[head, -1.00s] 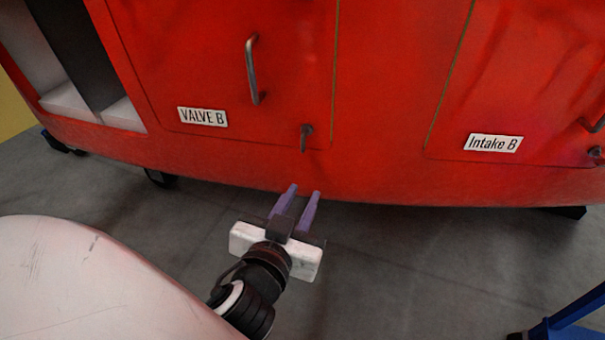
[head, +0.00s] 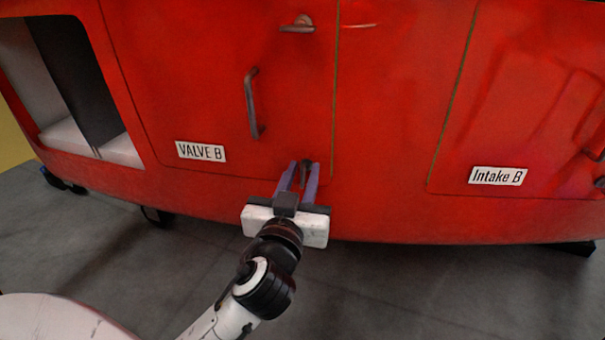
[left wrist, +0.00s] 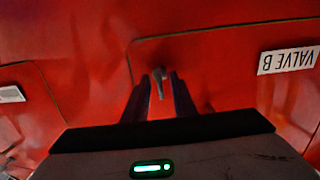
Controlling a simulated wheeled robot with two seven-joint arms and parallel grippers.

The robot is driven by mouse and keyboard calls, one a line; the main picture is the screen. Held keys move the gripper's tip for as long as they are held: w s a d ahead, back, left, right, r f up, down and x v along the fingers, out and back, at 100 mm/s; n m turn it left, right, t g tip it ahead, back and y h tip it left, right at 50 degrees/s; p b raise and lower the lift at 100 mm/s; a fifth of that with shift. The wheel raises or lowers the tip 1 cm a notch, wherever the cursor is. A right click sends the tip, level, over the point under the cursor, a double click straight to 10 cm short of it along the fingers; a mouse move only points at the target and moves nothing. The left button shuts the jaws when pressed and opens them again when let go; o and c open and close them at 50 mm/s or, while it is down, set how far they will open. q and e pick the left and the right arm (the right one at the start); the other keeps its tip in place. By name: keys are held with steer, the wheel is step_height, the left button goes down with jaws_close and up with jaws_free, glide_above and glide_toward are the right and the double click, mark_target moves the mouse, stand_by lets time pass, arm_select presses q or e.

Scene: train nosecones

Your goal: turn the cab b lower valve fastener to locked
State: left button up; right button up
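The lower valve fastener (head: 306,168) is a small dark latch at the lower right of the red VALVE B panel (head: 205,80). My left gripper (head: 304,163) is open, with its two purple fingers pointing at the panel and the fastener showing between their tips. In the left wrist view, which is upside down, the fastener (left wrist: 161,80) shows between the tips of the dark fingers (left wrist: 160,82). I cannot tell whether the fingers touch it. My right gripper is not in view.
A metal handle (head: 252,103) and an upper fastener (head: 298,24) sit higher on the same panel. A VALVE B label (head: 201,151) is to the left. The Intake B panel (head: 510,110) is to the right. Grey floor (head: 400,290) lies below.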

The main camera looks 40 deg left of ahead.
arm_select(q)
steer(key=shift+w, duration=0.15)
jaws_close()
